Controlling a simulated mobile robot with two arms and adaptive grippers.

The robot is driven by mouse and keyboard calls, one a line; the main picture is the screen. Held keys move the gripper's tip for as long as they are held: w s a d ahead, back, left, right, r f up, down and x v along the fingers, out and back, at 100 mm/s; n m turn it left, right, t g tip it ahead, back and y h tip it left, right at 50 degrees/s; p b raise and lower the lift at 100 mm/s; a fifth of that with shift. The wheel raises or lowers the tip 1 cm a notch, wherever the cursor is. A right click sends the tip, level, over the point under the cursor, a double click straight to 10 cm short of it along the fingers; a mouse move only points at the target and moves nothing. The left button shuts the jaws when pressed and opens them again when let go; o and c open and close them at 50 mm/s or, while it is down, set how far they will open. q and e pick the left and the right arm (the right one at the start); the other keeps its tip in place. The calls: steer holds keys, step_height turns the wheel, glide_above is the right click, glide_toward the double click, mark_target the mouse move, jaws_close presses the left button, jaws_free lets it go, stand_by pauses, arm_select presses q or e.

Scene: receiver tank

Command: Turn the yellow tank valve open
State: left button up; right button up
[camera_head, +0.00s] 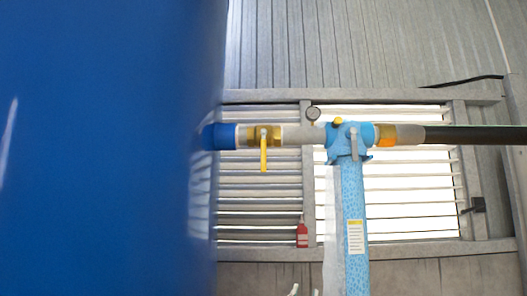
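The yellow tank valve handle (264,158) hangs straight down from a brass valve body (264,136) on the pipe, just right of the large blue tank (100,150). Pale tips of what appears to be my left gripper (304,291) show at the bottom edge, well below the valve and apart from it. Most of that gripper is cut off by the frame, so its opening is unclear. My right gripper is not in view.
A black pipe (475,135) runs right. A red bottle (302,235) is below. Space directly under the handle looks clear.

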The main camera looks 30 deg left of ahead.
arm_select(q)
steer(key=s+r+n+t+y, duration=0.1)
steer(key=s+r, duration=0.2)
steer(key=r, duration=0.3)
steer(key=s+a+r+n+y, duration=0.1)
steer(key=s+r, duration=0.1)
steer(key=r, duration=0.4)
steer(key=s+r+t+y, duration=0.1)
steer(key=s+r, duration=0.2)
steer(key=r, duration=0.2)
steer(key=n+y+p, duration=0.1)
steer(key=n+y, duration=0.3)
glide_toward(264, 155)
steer(key=s+d+f, duration=0.3)
steer(key=s, duration=0.2)
steer(key=p+x, duration=0.8)
steer(key=x, duration=0.4)
steer(key=shift+d+r, duration=0.15)
steer(key=shift+r, duration=0.2)
steer(key=shift+w+a+r+p, duration=0.15)
steer(key=shift+w+a+p, duration=0.1)
steer(key=shift+w+p, duration=0.05)
jaws_close()
jaws_free()
